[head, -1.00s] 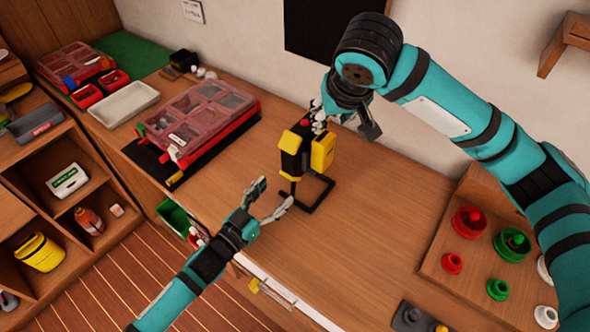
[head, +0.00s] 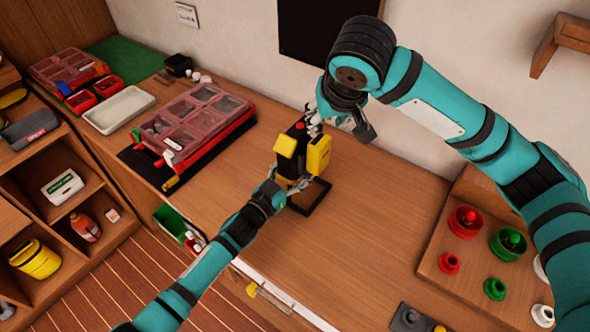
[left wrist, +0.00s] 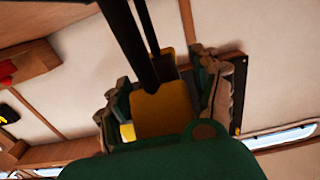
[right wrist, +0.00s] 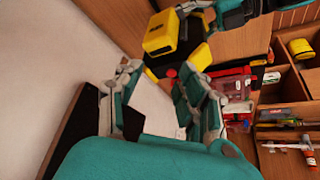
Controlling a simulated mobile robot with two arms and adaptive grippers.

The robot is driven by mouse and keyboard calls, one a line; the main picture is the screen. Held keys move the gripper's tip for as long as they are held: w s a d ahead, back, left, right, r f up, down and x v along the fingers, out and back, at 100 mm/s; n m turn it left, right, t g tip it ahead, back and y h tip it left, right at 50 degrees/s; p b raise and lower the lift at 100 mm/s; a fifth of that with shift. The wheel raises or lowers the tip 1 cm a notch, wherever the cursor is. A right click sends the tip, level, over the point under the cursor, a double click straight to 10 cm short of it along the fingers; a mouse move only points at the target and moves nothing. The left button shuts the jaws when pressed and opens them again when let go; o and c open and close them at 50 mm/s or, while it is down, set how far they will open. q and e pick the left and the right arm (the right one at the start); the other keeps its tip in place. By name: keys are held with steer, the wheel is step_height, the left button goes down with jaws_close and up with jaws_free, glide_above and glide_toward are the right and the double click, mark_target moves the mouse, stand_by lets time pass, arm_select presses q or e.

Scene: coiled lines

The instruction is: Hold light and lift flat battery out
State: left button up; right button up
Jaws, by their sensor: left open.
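The light (head: 291,165) is a yellow and black unit on a black frame stand (head: 312,203), upright on the bench. It has a yellow piece (head: 285,145) on one side and a yellow block (head: 320,153) on the other; I cannot tell which part is the flat battery. My left gripper (head: 297,183) is open around the light's lower part; in the left wrist view a yellow part (left wrist: 163,112) lies between its fingers. My right gripper (head: 313,121) is just behind the light's top. Its fingers are apart in the right wrist view, with the light (right wrist: 178,40) beyond them.
A red-rimmed organiser case (head: 195,118) lies on a black mat at left, with a pale tray (head: 118,110) behind it. A wooden board (head: 445,248) with red and green parts is at right. The bench between light and board is clear. Shelves stand at far left.

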mark_target(327, 144)
arm_select(q)
jaws_close()
arm_select(e)
steer(key=o, duration=0.5)
steer(key=shift+d+n, duration=0.2)
steer(key=shift+n, duration=0.1)
steer(key=o, duration=0.4)
steer(key=shift+w+d+f+n+g+y, duration=0.15)
steer(key=shift+d+n+g, duration=0.15)
steer(key=shift+n, duration=0.25)
steer(key=shift+w+d+n+g+y, duration=0.15)
steer(key=shift+d+n+g, duration=0.15)
steer(key=shift+n, duration=0.25)
steer(key=shift+c, duration=0.2)
steer(key=f+n, duration=0.2)
steer(key=w+f+n+g+y, duration=0.1)
steer(key=f+n, duration=0.1)
steer(key=w+f+n+y, duration=0.1)
steer(key=f+n, duration=0.1)
steer(key=shift+d+f+g, duration=0.15)
steer(key=shift+d+g, duration=0.1)
steer(key=shift+g, duration=0.15)
steer(key=shift+w+x, duration=0.15)
steer(key=shift+x, duration=1.15)
steer(key=shift+w+x, duration=0.2)
steer(key=shift+x, duration=1.05)
